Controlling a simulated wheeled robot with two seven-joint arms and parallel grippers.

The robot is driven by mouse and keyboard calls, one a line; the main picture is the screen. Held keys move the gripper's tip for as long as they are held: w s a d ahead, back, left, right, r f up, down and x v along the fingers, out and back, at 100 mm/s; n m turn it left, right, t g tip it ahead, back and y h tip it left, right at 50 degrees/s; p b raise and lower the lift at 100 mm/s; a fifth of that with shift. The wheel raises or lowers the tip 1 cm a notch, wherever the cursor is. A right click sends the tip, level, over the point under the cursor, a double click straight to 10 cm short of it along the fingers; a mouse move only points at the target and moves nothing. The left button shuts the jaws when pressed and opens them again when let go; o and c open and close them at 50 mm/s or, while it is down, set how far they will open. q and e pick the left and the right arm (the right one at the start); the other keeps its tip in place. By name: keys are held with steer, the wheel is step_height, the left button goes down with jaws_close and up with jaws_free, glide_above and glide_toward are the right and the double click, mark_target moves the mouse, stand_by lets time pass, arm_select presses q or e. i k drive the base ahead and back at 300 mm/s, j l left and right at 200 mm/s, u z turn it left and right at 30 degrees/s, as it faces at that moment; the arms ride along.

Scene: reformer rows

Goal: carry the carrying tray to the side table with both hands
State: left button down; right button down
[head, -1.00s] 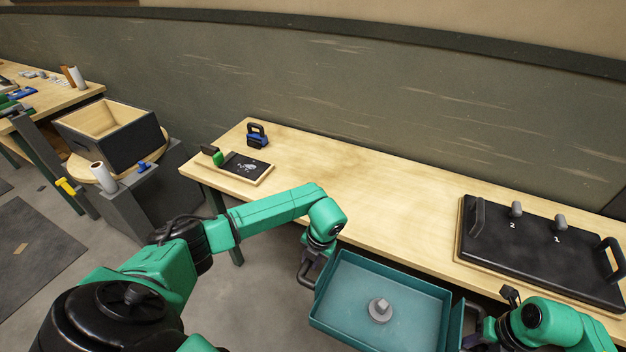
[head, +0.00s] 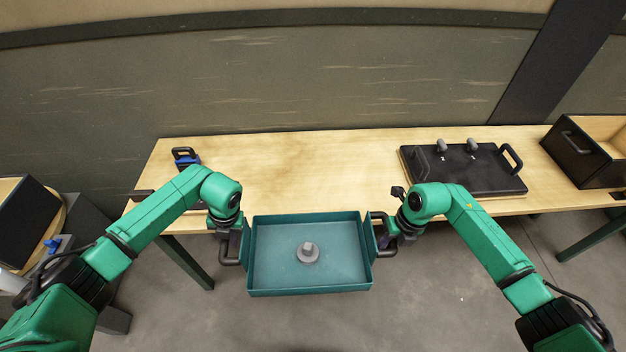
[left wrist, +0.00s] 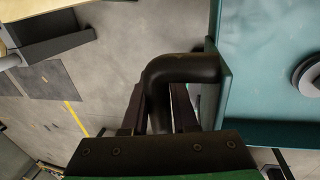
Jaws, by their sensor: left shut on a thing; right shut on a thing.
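The teal carrying tray (head: 340,275) hangs level between my two arms, over the floor in front of the long wooden table. A grey knobbed piece (head: 308,253) stands on its floor. My left gripper (head: 228,245) is shut on the tray's left dark handle. In the left wrist view the fingers (left wrist: 160,108) stand on both sides of the dark handle (left wrist: 180,68), beside the teal wall. My right gripper (head: 387,240) is shut on the handle at the tray's right end; its fingertips are small and partly hidden. I cannot tell which table is the side table.
The wooden table (head: 300,165) runs along the wall. A black board with handles and grey knobs (head: 465,172) lies on its right part, and a dark open box (head: 590,150) stands at far right. A blue-and-black item (head: 186,158) is at the left end. The table's middle is clear.

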mark_target(313, 185)
steer(key=i, duration=1)
